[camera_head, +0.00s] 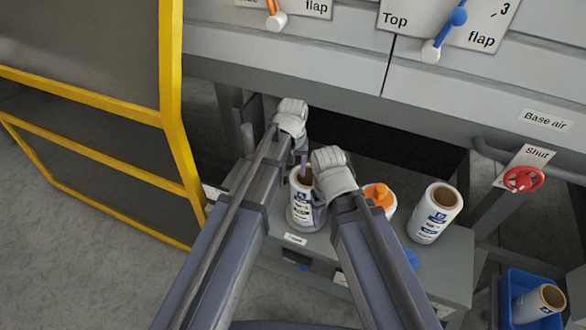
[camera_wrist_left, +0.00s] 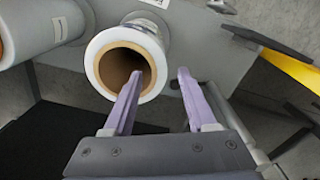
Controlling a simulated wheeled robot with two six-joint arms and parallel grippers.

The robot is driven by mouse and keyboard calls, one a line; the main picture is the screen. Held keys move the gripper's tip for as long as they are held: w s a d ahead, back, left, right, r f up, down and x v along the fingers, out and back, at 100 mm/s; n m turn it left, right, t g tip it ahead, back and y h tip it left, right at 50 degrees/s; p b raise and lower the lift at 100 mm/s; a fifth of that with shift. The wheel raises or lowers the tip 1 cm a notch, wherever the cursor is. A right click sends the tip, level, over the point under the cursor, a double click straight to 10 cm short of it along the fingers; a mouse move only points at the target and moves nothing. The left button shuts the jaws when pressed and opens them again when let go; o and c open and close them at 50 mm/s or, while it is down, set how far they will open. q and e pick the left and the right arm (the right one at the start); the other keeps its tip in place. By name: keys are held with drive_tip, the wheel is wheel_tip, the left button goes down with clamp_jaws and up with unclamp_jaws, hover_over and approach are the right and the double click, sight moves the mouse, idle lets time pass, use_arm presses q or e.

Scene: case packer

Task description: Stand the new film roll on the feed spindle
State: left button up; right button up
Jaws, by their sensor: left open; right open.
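A white film roll with a brown core (camera_head: 300,207) stands upright on the grey cabinet top, partly hidden by my grippers. My left gripper (camera_head: 302,168) is open at its upper end. In the left wrist view, the roll (camera_wrist_left: 97,68) shows its open core, and my left gripper (camera_wrist_left: 159,74) has one finger across the core opening and the other outside the roll's right side. I cannot tell whether that finger is inside the core. My right gripper (camera_head: 318,212) is open beside the roll's right side. A second white roll (camera_head: 434,216) stands further right.
A blue bin (camera_head: 516,290) at the lower right holds another roll (camera_head: 538,304). A red valve wheel (camera_head: 523,179) is at the right. A yellow-framed guard (camera_head: 172,100) stands at the left, and the machine front (camera_head: 290,55) overhangs the cabinet.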

use_arm(q)
wheel_tip(320, 180, up, 5)
drive_tip(key=p, duration=0.3)
drive_tip(key=shift+p, duration=0.35)
drive_tip(key=s+a+m+y, duration=0.1)
drive_tip(key=s+m, duration=0.3)
drive_tip(key=s, duration=1.2)
drive_tip(key=shift+m, duration=0.4)
drive_tip(key=shift+s, duration=0.1)
